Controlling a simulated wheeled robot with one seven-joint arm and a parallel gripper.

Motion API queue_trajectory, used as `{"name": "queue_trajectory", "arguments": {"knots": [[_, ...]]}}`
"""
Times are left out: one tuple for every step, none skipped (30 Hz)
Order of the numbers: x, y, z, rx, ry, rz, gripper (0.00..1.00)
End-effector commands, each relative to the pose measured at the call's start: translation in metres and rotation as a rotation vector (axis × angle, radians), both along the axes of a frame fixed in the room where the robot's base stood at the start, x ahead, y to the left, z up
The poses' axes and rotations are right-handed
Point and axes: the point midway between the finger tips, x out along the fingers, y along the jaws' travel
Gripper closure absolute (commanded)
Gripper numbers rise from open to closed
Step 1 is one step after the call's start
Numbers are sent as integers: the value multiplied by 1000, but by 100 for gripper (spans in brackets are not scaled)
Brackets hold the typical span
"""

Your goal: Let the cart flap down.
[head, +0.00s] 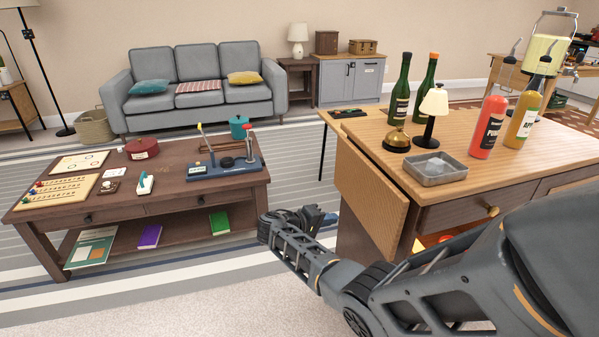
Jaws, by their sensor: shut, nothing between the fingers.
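The wooden cart (470,132) stands at the right, with bottles and bar items on its top. Its flap (368,192) is a light wood panel along the cart's left edge. The flap hangs down from the level of the top, its lower edge in front of the darker cart side; I cannot tell whether it is fully vertical. My gripper (329,219) is shut and empty, low and just left of the flap. It looks apart from the flap, though the small view leaves the exact gap unclear. My forearm hides the cart's lower front.
On the cart are a bell (397,140), a small lamp (433,108), a metal tray (437,172) and several bottles near the flap's hinge side. A brown coffee table (150,207) with games stands left. Striped rug floor lies open between.

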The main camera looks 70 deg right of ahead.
Motion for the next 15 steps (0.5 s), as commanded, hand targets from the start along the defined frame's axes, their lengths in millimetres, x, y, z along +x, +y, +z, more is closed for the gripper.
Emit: {"name": "queue_trajectory", "arguments": {"knots": [[-7, -5, -14, -25, 31, -2, 100], [-10, -8, -16, -41, 50, -2, 100], [-15, -12, -18, -62, 75, -2, 100], [-18, -15, -20, -77, 92, -2, 100], [-21, -18, -22, -90, 108, -1, 100], [-26, -22, -23, -109, 130, -2, 100], [-29, -25, -24, -122, 144, -3, 100], [-32, -27, -25, -134, 159, -2, 100], [-35, -30, -26, -148, 176, -2, 100], [-38, -32, -26, -155, 181, -2, 100], [-40, -34, -27, -153, 176, -2, 100], [-43, -36, -28, -151, 175, -2, 100], [-45, -38, -29, -151, 175, -3, 100], [-47, -39, -29, -151, 174, -4, 100], [-49, -41, -29, -151, 175, -2, 100]]}}
